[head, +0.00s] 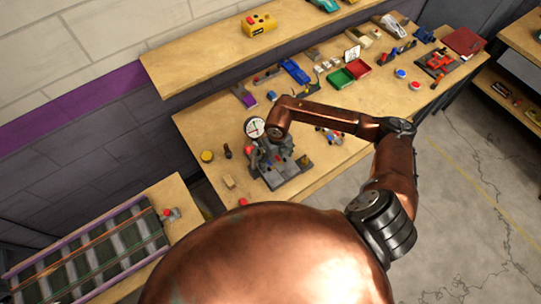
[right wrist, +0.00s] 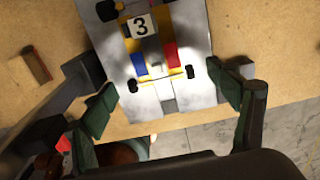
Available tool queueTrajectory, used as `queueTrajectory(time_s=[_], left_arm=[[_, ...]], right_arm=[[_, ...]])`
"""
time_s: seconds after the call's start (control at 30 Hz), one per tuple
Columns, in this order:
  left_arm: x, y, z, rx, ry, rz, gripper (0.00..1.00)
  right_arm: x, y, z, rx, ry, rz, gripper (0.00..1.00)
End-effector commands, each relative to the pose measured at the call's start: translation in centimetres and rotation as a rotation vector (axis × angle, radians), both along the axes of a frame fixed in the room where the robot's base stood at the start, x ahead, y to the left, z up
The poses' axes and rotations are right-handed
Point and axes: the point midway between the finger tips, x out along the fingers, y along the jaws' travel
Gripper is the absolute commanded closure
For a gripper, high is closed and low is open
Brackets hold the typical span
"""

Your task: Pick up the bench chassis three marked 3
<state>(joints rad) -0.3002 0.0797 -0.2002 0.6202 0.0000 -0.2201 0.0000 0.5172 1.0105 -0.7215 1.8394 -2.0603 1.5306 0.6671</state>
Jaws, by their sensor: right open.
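The bench chassis three (right wrist: 154,62) shows in the right wrist view. It has black wheels, yellow, blue and red parts and a white plate with a black 3. It rests on a grey metal plate (right wrist: 196,28), which also shows in the head view (head: 293,178). My right gripper (right wrist: 168,108) is open, its dark green fingers apart on either side of the chassis's near end. Nothing is held between them. In the head view my arm and gripper crowd the fixture, and I cannot make out the chassis clearly there. My left gripper is not in view.
A round dial (head: 255,127) stands at the fixture's back. A wooden block (head: 229,181) and a yellow round item (head: 207,156) lie to its left. Green (head: 341,78) and red (head: 358,68) trays sit farther right. A track bench (head: 85,255) stands lower left.

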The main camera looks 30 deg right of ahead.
Motion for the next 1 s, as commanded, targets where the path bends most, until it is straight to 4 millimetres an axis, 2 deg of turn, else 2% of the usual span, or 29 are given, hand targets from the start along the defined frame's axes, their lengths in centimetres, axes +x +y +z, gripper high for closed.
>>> queueTrajectory(time_s=[0.1,0.33,1.0], left_arm=[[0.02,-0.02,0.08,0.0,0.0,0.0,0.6],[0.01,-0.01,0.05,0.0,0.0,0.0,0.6],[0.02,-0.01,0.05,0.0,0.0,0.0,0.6]], right_arm=[[0.02,-0.05,-0.73,-0.001,0.0,0.0,0.19],[0.02,-0.02,-0.8,-0.001,-0.001,0.001,0.2],[0.03,0.0,-0.75,0.0,-0.001,0.001,0.66]])
